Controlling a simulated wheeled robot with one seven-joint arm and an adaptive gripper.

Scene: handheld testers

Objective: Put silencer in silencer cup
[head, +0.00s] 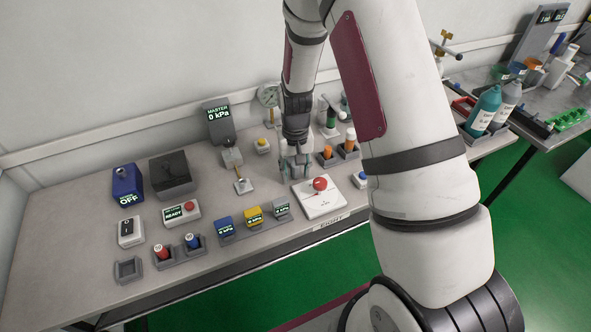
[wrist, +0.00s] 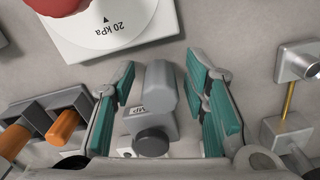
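My gripper (wrist: 160,85) is open, pointing down at the bench beside the red-buttoned white box. Its teal-padded fingers stand on either side of a grey rounded fitting (wrist: 160,85) with a dark round knob (wrist: 151,141), with a gap on each side. A partly hidden label reads "MP". I cannot tell whether this fitting is the silencer. In the head view my gripper (head: 295,172) hides it.
The white box with a red button (head: 320,184) stands close to my gripper. Yellow, blue and grey testers (head: 254,216) line the front. Red (head: 161,252) and blue (head: 192,241) cylinders sit in holders. A gauge (head: 268,95) and MASTER display (head: 218,120) stand behind. Bare bench lies left.

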